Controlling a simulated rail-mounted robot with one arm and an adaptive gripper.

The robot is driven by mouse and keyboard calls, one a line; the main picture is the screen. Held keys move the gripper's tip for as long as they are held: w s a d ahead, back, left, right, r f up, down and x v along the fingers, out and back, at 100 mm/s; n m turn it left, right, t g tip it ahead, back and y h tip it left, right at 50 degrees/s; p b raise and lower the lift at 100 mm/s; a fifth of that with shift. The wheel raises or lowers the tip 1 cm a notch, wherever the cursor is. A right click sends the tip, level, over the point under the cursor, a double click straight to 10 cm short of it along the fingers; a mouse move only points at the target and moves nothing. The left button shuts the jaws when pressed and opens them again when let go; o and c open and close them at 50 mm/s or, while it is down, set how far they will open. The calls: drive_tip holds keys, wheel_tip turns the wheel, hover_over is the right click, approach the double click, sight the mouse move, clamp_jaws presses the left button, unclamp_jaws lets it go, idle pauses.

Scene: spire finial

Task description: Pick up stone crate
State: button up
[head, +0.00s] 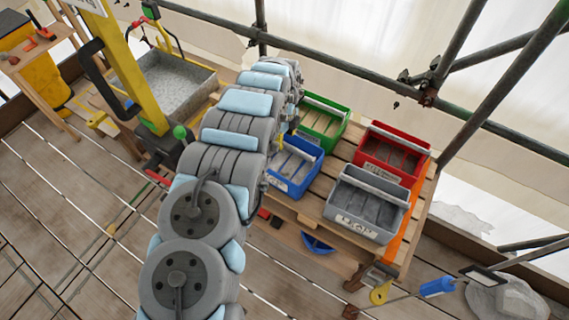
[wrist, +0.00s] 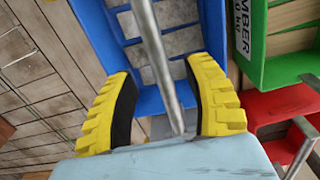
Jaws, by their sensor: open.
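The blue crate (wrist: 114,62) lies below my gripper in the wrist view and holds grey stone-like blocks. Its grey bar handle (wrist: 158,55) runs lengthwise between my fingers. My gripper (wrist: 160,85) is open, with one yellow ribbed finger on each side of the bar and gaps between. In the head view the blue crate (head: 294,168) sits on the wooden bench, partly hidden by my arm. Its label is too small to read surely. My gripper is hidden behind the arm there.
A green crate (head: 322,117) with a timber label, a red crate (head: 393,152) and a grey crate (head: 367,202) stand close by on the wooden bench (head: 312,207). Scaffold poles (head: 467,42) rise behind. A large grey tray (head: 175,85) is at left.

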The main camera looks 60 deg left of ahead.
sight(285, 143)
drive_tip(key=shift+f+p, duration=0.4)
drive_tip(key=shift+f, duration=1.55)
clamp_jaws()
